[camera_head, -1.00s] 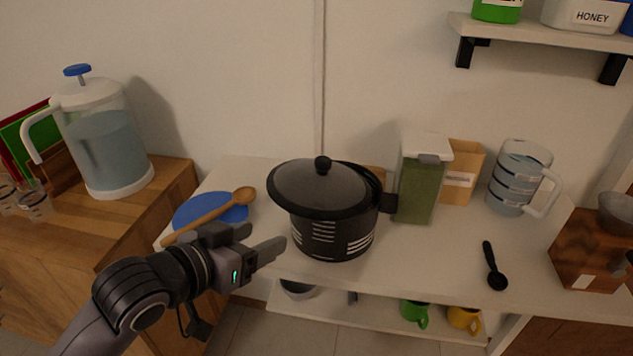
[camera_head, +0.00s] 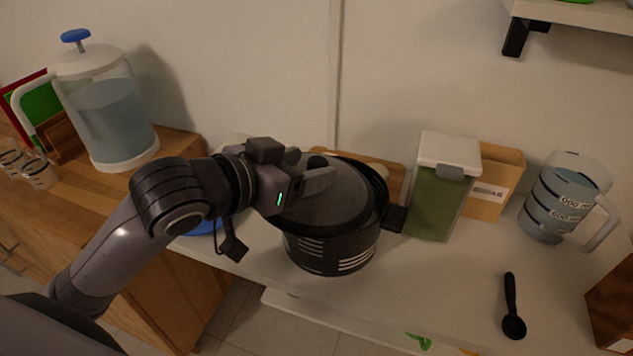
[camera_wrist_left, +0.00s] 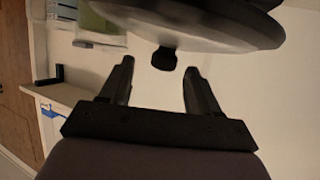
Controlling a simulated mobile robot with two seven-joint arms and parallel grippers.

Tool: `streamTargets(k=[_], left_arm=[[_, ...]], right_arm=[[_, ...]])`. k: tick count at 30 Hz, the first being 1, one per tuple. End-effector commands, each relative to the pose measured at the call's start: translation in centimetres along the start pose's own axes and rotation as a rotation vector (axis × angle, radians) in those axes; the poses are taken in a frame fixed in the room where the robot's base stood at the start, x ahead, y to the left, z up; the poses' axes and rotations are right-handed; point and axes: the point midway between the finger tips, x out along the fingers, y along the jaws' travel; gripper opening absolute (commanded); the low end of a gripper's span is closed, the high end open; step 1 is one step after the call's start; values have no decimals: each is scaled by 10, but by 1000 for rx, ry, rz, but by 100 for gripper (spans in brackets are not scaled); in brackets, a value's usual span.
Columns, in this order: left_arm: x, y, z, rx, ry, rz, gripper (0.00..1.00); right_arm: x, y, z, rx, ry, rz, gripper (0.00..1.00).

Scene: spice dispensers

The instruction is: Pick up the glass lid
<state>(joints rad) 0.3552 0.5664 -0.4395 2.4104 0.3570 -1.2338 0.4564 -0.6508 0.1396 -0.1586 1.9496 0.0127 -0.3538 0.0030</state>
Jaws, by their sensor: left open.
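The glass lid (camera_head: 340,205) is dark with a black rim and sits on the black pot (camera_head: 330,250), shifted toward its left side so the pot's inner rim shows at the back right. Its black knob (camera_head: 317,161) is partly hidden by my left gripper (camera_head: 316,174), which is over the lid and open. In the left wrist view, the knob (camera_wrist_left: 164,58) of the lid (camera_wrist_left: 200,22) appears between the two open fingertips (camera_wrist_left: 160,67), with a gap on either side. My right gripper is not in view.
A green-filled container (camera_head: 440,190) stands right of the pot's handle, before a cardboard box (camera_head: 497,185). A measuring jug (camera_head: 563,200) and black spoon (camera_head: 511,305) are farther right. A water pitcher (camera_head: 108,115) stands on the left cabinet. The counter's right front is mostly clear.

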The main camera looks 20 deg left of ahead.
Motion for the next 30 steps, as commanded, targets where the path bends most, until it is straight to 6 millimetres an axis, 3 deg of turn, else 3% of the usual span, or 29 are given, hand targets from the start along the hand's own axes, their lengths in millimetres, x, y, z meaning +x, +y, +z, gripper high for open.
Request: streamTargets(k=[12, 22, 27, 28, 30], left_arm=[[46, -5, 0, -1, -1, -1, 62], [51, -4, 0, 1, 1, 0, 62], [51, -4, 0, 1, 0, -1, 6], [51, -4, 0, 1, 0, -1, 0], [51, -4, -1, 1, 3, -1, 0]], right_arm=[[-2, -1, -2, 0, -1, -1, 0], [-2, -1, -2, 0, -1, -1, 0], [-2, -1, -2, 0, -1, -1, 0], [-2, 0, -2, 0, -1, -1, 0], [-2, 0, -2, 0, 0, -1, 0]])
